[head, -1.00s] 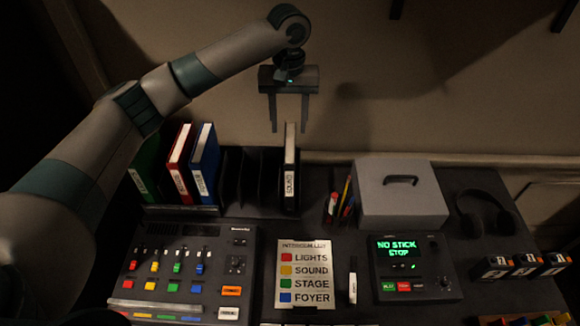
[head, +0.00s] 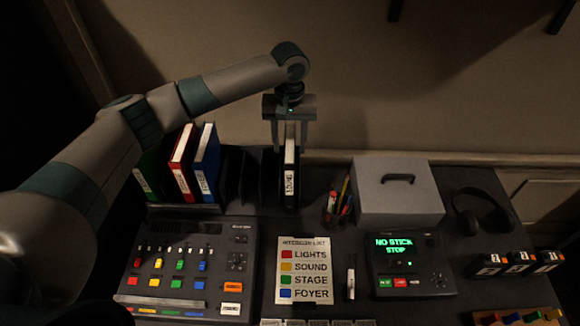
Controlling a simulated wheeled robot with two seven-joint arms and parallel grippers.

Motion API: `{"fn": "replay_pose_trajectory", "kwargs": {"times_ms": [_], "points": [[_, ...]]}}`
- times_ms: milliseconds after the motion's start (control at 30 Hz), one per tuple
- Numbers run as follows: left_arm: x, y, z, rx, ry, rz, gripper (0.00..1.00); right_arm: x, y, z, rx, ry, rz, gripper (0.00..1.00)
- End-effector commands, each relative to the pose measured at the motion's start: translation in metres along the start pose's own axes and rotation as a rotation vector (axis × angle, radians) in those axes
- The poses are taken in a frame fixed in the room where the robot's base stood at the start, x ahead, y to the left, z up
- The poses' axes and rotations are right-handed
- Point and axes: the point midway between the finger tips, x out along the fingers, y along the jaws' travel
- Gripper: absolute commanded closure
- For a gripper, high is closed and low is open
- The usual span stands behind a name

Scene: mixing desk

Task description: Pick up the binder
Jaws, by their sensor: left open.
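A dark binder with a pale top edge and a white spine label (head: 290,183) stands upright at the right end of the black rack (head: 232,205). My left gripper (head: 290,150) points down over it and is open. Its two fingers show to the left and right of the binder's upper part; I cannot tell whether they touch it. A green binder (head: 148,178), a red binder (head: 181,165) and a blue binder (head: 206,165) lean in the rack's left part. My right gripper is not in view.
Empty rack slots lie between the blue and dark binders. A pen holder (head: 337,209) and a grey box with a handle (head: 400,200) stand to the right.

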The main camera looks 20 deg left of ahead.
Motion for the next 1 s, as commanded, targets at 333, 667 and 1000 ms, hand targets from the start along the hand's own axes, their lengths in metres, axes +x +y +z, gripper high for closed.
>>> {"fn": "replay_pose_trajectory", "kwargs": {"times_ms": [333, 667, 1000], "points": [[0.035, 0.001, 0.003, 0.001, -0.001, -0.002, 0.55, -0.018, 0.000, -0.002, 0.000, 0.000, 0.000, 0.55], [0.037, 0.001, 0.003, 0.001, 0.000, -0.001, 0.55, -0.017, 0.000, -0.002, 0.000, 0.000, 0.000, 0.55], [0.037, 0.001, 0.002, 0.001, 0.000, -0.001, 0.98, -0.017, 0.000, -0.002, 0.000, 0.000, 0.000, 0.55]]}}
